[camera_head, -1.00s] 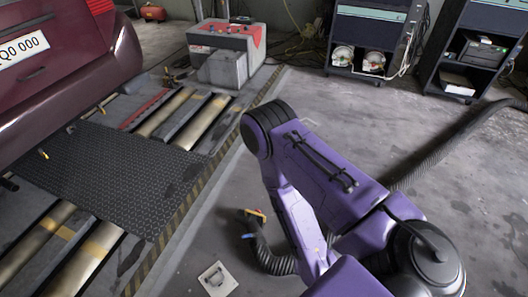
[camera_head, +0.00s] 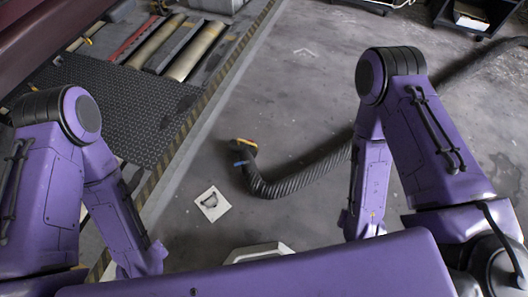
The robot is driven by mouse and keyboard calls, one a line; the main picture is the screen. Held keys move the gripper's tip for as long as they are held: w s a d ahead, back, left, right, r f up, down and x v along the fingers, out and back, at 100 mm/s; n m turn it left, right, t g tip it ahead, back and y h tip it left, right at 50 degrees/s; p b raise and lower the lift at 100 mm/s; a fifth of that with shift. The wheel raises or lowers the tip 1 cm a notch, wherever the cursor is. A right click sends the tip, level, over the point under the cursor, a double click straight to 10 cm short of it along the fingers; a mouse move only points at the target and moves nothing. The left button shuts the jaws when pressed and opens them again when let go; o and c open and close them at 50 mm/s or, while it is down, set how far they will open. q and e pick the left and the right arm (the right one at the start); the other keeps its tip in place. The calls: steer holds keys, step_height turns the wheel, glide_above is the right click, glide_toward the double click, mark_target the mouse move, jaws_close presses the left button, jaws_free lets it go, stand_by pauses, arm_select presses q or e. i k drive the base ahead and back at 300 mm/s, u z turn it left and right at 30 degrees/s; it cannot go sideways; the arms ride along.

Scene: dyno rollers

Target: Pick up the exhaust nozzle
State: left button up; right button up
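The exhaust nozzle (camera_head: 243,150) lies on the grey floor near the middle of the head view. The hose runs right and passes behind my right arm. My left arm comes down at the left and my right arm at the right, both apart from the nozzle in the picture. Neither gripper's fingers show; both arms run down out of sight towards my body at the bottom.
A small white square plate (camera_head: 212,204) lies on the floor below the nozzle. A striped edge (camera_head: 181,137) borders the roller bed (camera_head: 195,52) and dark tread plate (camera_head: 125,100) at left, beside the dark red car (camera_head: 50,25). Dark carts stand at the upper right.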

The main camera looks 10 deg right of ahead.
mark_target(245, 150)
steer(key=k, duration=0.5)
steer(key=z, duration=0.55)
steer(key=i, duration=1.15)
steer(key=u, duration=1)
steer(key=i, duration=0.4)
steer(key=u, duration=0.25)
